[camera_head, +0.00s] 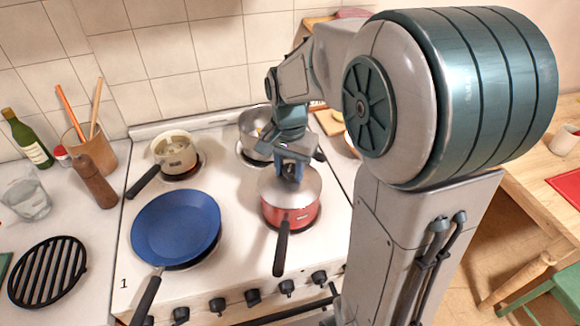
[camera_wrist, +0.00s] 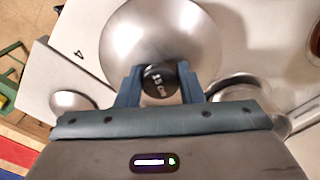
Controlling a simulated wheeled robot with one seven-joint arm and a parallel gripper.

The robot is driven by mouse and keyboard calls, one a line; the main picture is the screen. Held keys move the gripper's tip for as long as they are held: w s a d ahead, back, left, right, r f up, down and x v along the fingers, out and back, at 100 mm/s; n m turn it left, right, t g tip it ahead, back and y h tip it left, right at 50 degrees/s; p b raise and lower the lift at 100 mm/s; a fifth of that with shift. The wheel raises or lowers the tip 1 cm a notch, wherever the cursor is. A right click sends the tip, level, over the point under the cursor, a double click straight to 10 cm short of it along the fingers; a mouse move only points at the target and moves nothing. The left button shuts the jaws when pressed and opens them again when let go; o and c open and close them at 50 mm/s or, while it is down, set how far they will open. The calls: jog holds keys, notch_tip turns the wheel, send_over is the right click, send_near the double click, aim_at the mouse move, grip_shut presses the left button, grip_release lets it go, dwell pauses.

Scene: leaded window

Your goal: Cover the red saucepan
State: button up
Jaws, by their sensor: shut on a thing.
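The red saucepan (camera_head: 288,217) stands on the front right of the white stove, its dark handle pointing to the front. A round silver lid (camera_head: 303,188) covers its top in the head view; I cannot tell whether the lid is fully seated or slightly above the rim. My gripper (camera_head: 290,172) points down over the lid and is shut on its black knob. The saucepan's inside is hidden.
A blue frying pan (camera_head: 176,228) lies left of the saucepan. A cream pot (camera_head: 174,153) and a steel pan (camera_head: 254,124) stand on the back of the stove. A wooden pepper mill (camera_head: 95,182) and a black trivet (camera_head: 47,271) are on the left counter.

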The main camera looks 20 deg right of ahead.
jog(key=shift+f, duration=0.2)
dwell(0.5)
jog(key=o, duration=1.7)
jog(key=shift+r+p, duration=2.65)
jog(key=shift+r, duration=0.9)
